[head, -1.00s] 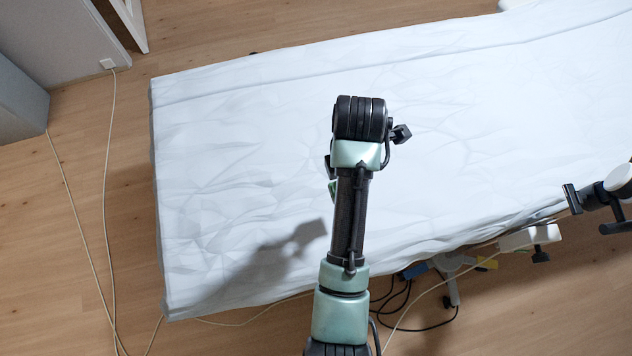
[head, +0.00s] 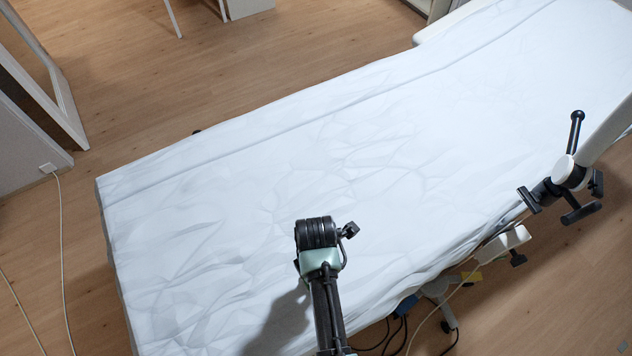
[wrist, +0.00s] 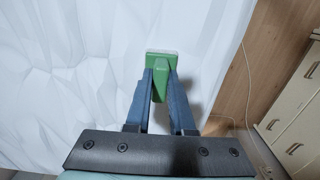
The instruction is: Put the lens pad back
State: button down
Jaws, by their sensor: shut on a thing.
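In the wrist view my gripper (wrist: 159,84) has its two blue fingers closed on a green block-like thing with a pale far edge, which I take to be the lens pad (wrist: 161,61). The pad sticks out beyond the fingertips, over the white sheet. In the head view my arm reaches up from the bottom over the couch; the fingers and the pad do not show there. No place where the pad belongs can be made out.
The couch (head: 330,170) has a wrinkled white sheet, bare around my arm. A jointed white arm with black handles (head: 568,172) stands at its right edge. Cables and a white box (head: 503,243) hang below. In the wrist view, drawers (wrist: 297,118) stand at the right.

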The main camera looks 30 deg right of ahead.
jog(key=c, duration=0.8)
grip_release()
notch_tip(320, 180, up, 12)
